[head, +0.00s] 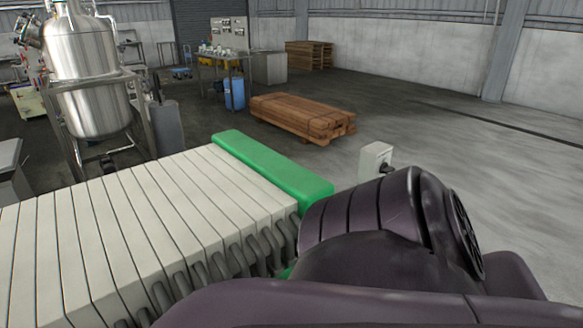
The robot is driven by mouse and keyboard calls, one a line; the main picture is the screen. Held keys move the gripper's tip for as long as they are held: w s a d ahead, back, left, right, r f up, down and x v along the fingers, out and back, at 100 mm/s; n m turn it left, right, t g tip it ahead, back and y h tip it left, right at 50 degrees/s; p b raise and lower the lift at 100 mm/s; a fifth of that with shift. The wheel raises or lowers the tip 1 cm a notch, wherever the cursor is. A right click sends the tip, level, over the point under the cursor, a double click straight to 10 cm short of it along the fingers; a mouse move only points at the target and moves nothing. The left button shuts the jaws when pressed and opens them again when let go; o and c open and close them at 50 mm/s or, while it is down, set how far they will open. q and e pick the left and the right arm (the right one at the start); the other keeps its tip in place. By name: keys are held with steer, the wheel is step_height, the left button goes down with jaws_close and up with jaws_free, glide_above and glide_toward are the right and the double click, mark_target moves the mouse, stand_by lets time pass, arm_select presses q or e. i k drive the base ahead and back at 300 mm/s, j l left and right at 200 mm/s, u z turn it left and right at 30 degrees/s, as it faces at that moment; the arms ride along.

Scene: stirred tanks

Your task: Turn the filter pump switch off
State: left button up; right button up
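A small pale grey box (375,158) with a dark part on its right side shows just beyond the green end plate of the filter press, right of the middle of the head view. It looks like the switch box, but the position of any switch on it cannot be made out. A dark purple arm of mine fills the lower right and covers what lies below the box. Neither gripper shows, so whether one touches the box cannot be told.
The filter press, with several white plates (120,215) and a green end plate (270,165), fills the lower left. A steel tank (88,75) stands at the upper left. Stacked timber (300,115) lies behind. The floor (480,165) at right is open.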

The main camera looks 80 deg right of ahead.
mark_target(384, 169)
steer(key=z, duration=3.05)
